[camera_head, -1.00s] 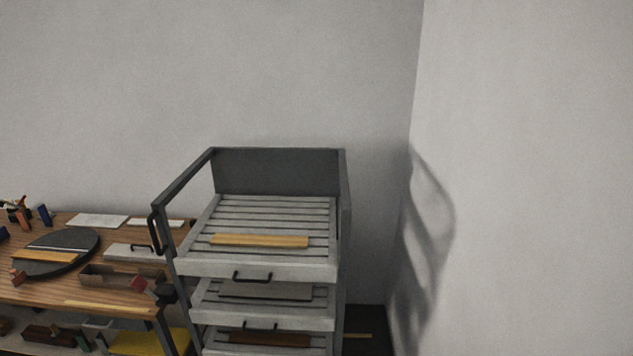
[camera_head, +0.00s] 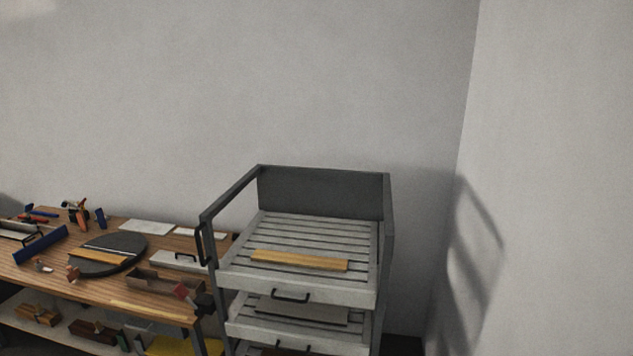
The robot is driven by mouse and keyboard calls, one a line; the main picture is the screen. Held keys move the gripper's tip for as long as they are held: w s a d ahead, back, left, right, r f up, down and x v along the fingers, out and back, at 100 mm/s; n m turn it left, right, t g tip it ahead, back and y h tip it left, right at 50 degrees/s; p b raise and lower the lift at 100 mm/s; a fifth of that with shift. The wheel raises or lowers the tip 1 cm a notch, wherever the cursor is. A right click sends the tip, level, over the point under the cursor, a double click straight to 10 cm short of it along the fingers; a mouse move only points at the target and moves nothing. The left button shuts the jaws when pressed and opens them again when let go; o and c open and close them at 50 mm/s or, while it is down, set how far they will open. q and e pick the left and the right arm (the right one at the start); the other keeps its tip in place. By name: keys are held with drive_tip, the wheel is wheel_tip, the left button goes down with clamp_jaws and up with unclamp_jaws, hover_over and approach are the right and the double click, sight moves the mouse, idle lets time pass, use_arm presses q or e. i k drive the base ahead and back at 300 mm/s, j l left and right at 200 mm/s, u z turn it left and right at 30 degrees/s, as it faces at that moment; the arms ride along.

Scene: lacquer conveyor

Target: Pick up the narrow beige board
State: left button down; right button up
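Several narrow boards are in view, and I cannot tell for sure which one is the beige board. A narrow yellowish-beige board (camera_head: 299,261) lies flat across the slatted top tray of the grey cart (camera_head: 317,281). A similar orange-tan board (camera_head: 97,256) lies on the dark round plate (camera_head: 131,242) on the wooden workbench (camera_head: 53,278). A thin pale beige strip (camera_head: 152,308) lies along the bench's front edge. Neither of my grippers is in view.
Lower trays (camera_head: 297,328) with handles sit under the cart's top tray, and a dark back panel (camera_head: 320,194) rises behind it. An open brown box (camera_head: 163,282) and hand tools crowd the bench. Walls close off the back and right.

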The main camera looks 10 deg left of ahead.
sight(109, 258)
drive_tip(key=u, duration=1.7)
drive_tip(key=i+z, duration=0.15)
drive_tip(key=z, duration=0.9)
drive_tip(key=i+j+z, duration=0.25)
drive_tip(key=j, duration=0.15)
drive_tip(key=i+j+z, duration=0.2)
drive_tip(key=j, duration=0.2)
drive_tip(key=j+z, duration=0.25)
drive_tip(key=j, duration=0.2)
drive_tip(key=i+j+z, duration=0.2)
drive_tip(key=j, duration=0.3)
drive_tip(key=j+z, duration=0.25)
drive_tip(key=j, duration=0.25)
